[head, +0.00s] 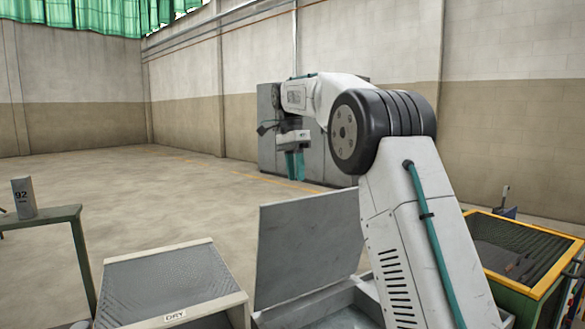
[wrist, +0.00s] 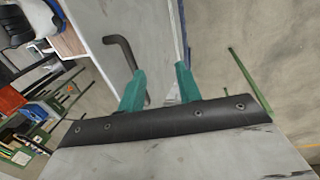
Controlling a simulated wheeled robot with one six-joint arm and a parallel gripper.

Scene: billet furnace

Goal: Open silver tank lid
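The silver tank (head: 345,316) stands at the bottom of the head view, partly hidden by my arm. Its grey lid (head: 305,245) is raised and stands steeply up from the tank's far side. My gripper (head: 294,165) is above and beyond the lid in the head view, with a gap between them in the picture. In the wrist view my gripper (wrist: 160,82) has its teal fingers apart with nothing held. A grey panel (wrist: 95,25), probably the lid, carries a dark bent handle (wrist: 122,52). The left finger overlaps the handle's lower end; contact cannot be told.
A bin marked DRY (head: 170,285) stands left of the tank. A yellow-rimmed bin (head: 520,248) is at the right. A green table (head: 45,217) with a grey block (head: 23,197) is far left. A grey cabinet (head: 268,130) stands behind my gripper. The left floor is clear.

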